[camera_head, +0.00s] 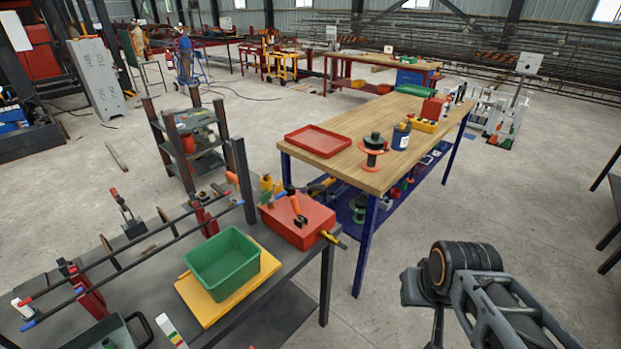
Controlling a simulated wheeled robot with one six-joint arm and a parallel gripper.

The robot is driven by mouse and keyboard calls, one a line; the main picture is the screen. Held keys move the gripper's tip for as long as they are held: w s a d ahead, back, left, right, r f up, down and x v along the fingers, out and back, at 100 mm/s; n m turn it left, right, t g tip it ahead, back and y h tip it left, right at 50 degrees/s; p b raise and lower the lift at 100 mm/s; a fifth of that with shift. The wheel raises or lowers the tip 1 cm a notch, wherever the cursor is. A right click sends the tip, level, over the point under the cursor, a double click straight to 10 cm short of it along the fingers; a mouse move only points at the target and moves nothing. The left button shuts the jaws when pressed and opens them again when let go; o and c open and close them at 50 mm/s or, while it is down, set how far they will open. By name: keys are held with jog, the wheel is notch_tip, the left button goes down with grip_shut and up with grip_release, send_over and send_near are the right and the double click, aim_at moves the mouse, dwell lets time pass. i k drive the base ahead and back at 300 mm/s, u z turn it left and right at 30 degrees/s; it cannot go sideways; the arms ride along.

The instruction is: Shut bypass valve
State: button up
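I cannot make out a bypass valve anywhere in this view. Part of my arm shows at the lower right, with a thick dark joint and grey links. My gripper's fingers do not show, so I cannot see whether they hold anything. No valve handle or pipework shows near the arm.
A dark bench (140,283) at the lower left holds a green bin (222,262), a red box (297,222) and horizontal bars. A wooden-topped table (360,155) holds a red tray (318,140) and a spool (374,147). Concrete floor (540,185) is open at right.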

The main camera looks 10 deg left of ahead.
aim_at(281, 195)
jog(key=u, duration=0.1)
jog(key=i, duration=0.8)
jog(key=u, duration=0.8)
jog(key=i, duration=0.35)
jog(key=u, duration=0.3)
